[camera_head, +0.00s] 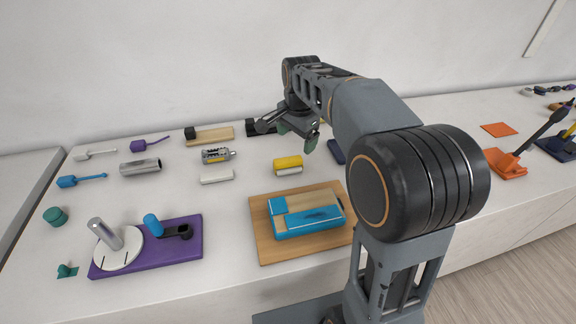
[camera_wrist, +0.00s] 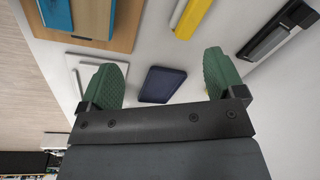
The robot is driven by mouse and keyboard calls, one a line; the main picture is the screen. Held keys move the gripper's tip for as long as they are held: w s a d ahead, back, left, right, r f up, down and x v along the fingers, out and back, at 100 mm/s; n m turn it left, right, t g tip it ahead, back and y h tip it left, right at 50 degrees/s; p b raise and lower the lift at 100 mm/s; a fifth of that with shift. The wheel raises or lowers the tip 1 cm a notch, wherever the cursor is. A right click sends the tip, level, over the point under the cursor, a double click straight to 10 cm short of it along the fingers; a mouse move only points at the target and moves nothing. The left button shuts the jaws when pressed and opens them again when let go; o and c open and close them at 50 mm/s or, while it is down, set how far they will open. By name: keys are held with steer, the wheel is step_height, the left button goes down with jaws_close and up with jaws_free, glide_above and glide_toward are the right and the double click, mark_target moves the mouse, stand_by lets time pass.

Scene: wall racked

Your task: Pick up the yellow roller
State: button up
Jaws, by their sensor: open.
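The yellow roller (camera_head: 288,162) lies on the white counter, right of the middle row of small items, with a pale strip along its near side. In the wrist view the yellow roller (camera_wrist: 193,16) is at the top edge, partly cut off. My gripper (camera_head: 297,135) is open and empty, above and behind the roller in the head view. In the wrist view its green fingertips (camera_wrist: 163,76) are wide apart, with a dark blue pad (camera_wrist: 161,84) on the counter seen between them. The roller is not between the fingers.
A wooden board (camera_head: 262,245) with a blue-and-tan block stands in front of the roller. A short white cylinder (camera_head: 217,178) and a silver-and-yellow part (camera_head: 217,155) lie to its left. A black item (camera_head: 258,127) lies behind. Bare counter surrounds the roller.

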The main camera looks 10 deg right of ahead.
mark_target(288, 159)
steer(key=w+f+m+g, duration=0.1)
steer(key=w+f+m, duration=0.4)
steer(key=w, duration=0.4)
steer(key=shift+m, duration=0.6)
steer(key=f, duration=0.6)
steer(key=shift+s+a+f, duration=0.1)
steer(key=shift+a+f, duration=0.1)
steer(key=shift+a, duration=0.05)
steer(key=shift+d+f+p, duration=0.2)
steer(key=shift+f+p, duration=0.5)
steer(key=shift+f, duration=2.3)
steer(key=c, duration=1.1)
